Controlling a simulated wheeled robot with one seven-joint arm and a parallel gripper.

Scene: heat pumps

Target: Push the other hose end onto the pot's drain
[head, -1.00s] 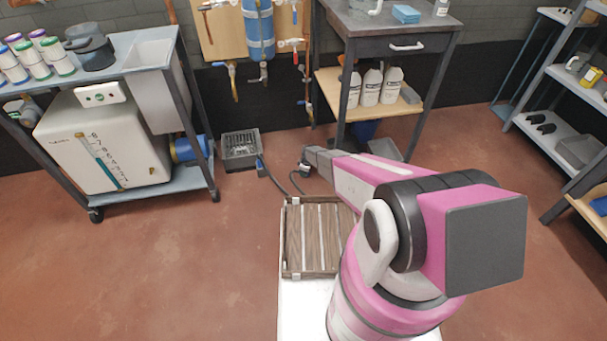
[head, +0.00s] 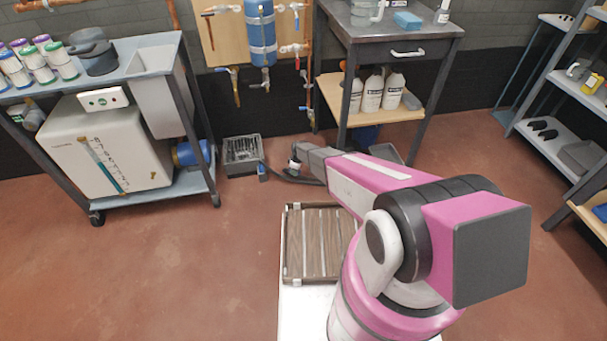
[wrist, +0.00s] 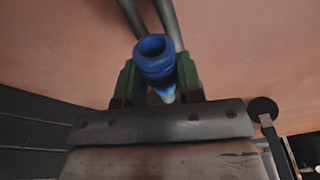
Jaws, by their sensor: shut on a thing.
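My gripper (head: 296,163) is shut on the blue hose end (wrist: 154,58), held between green-faced fingers in the wrist view; its open round mouth faces the camera. The dark hose (head: 292,179) runs from my gripper towards the floor gully (head: 242,154), where a blue piece (head: 262,172) shows at its near right edge. The blue pot (head: 261,32) is strapped to a wooden board on the back wall. A valve (head: 261,84) hangs below it, apparently its drain, above and left of my gripper and apart from it. Its outlet is too small to make out.
A trolley (head: 150,197) with a white tank stands at the left. A metal bench (head: 390,46) with white bottles on its lower shelf stands right of the board. A slatted wooden tray (head: 292,262) lies in front of me. Floor at the left front is clear.

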